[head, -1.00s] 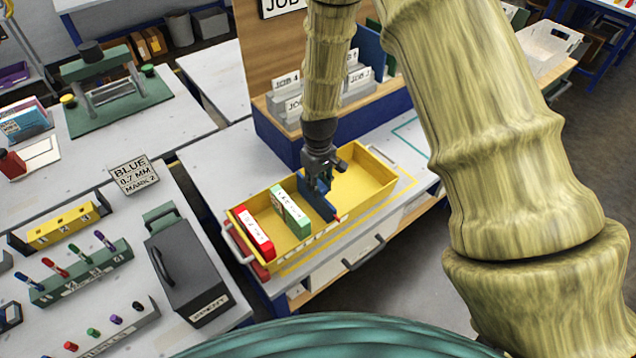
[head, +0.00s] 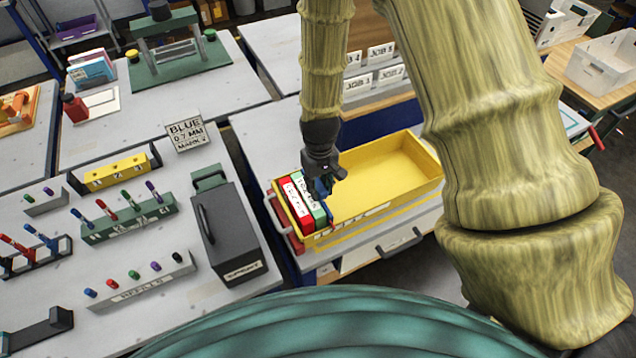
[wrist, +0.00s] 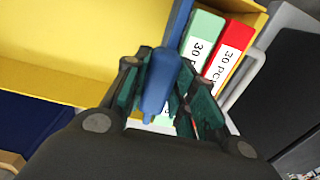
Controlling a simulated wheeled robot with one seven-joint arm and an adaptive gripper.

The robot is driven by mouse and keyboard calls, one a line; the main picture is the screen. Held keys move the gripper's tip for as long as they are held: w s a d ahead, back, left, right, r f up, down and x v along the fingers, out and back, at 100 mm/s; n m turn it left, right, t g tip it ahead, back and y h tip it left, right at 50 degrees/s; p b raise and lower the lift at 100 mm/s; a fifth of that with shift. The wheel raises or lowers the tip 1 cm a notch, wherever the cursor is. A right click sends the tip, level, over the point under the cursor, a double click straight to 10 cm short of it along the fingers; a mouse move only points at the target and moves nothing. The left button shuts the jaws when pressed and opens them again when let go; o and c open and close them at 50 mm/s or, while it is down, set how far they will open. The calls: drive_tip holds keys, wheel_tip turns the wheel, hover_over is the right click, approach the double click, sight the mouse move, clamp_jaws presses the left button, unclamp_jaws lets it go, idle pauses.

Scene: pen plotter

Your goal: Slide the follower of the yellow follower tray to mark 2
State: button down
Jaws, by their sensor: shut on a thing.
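The yellow follower tray (head: 392,168) stands on the grey bench. Its blue follower (head: 327,203) stands upright across the tray near the left end, close against the green box (head: 309,196). The red box (head: 293,205) stands left of the green one at the tray's end. My gripper (head: 322,184) is shut on the follower from above. In the wrist view, the follower (wrist: 161,82) runs between my fingers, with the green box (wrist: 203,30) and red box (wrist: 229,45) beside it. The marks along the tray's front wall are too small to read.
A sign (head: 185,131) reading blue, 0.7 mm, mark 2 stands at the left bench's back. A dark grey box (head: 233,238) with a handle is left of the tray. Job cards (head: 380,65) stand behind it. The tray's right part is empty.

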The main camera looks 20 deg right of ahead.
drive_tip(key=c, duration=1.2)
unclamp_jaws()
drive_tip(key=shift+o, duration=0.2)
wheel_tip(320, 180, up, 12)
